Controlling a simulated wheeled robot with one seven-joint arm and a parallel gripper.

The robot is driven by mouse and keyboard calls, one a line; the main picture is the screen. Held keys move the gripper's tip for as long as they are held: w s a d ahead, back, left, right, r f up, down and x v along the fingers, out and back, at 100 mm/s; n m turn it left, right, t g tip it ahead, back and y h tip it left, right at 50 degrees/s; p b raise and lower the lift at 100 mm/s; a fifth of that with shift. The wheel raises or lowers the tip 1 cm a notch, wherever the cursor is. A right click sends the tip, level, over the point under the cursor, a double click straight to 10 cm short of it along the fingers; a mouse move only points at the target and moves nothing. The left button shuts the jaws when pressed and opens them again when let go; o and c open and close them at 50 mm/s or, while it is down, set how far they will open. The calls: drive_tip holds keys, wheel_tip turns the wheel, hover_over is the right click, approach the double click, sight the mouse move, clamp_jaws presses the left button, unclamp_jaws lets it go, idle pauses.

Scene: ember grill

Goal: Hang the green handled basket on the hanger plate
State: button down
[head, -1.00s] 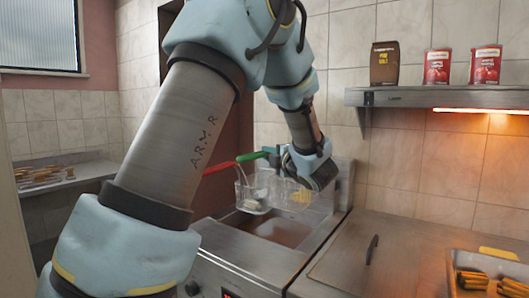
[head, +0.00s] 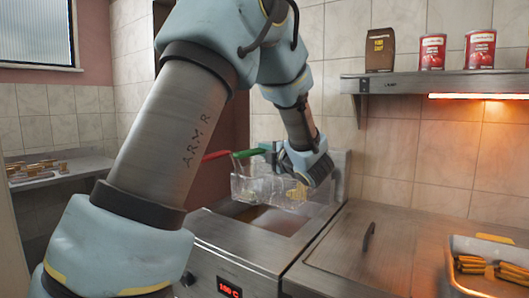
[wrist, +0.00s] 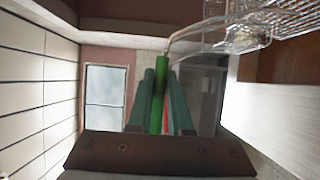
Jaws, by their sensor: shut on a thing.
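My gripper (head: 268,150) is shut on the green handle (head: 247,153) of a wire basket. In the wrist view the green handle (wrist: 157,108) runs between the two teal fingers of my gripper (wrist: 160,95). The basket's clear-looking mesh (head: 285,192) hangs above the fryer, with yellowish food showing through it. Part of the mesh (wrist: 250,28) also shows at the top right of the wrist view. A metal plate (head: 342,172) stands at the back of the fryer, partly hidden by my wrist and the basket; I cannot make out hooks on it.
A red handle (head: 216,155) lies just left of the green one; its basket overlaps the green-handled one. The fryer's open vat (head: 280,222) is below. A lidded counter (head: 350,255), a tray of fries (head: 452,275) and a wall shelf (head: 430,86) are to the right.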

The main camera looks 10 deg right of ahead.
drive_tip(key=shift+f+b, duration=0.7)
drive_tip(key=shift+b, duration=0.15)
drive_tip(key=c, duration=0.8)
unclamp_jaws()
drive_tip(key=shift+r, duration=0.1)
drive_tip(key=shift+o, duration=0.2)
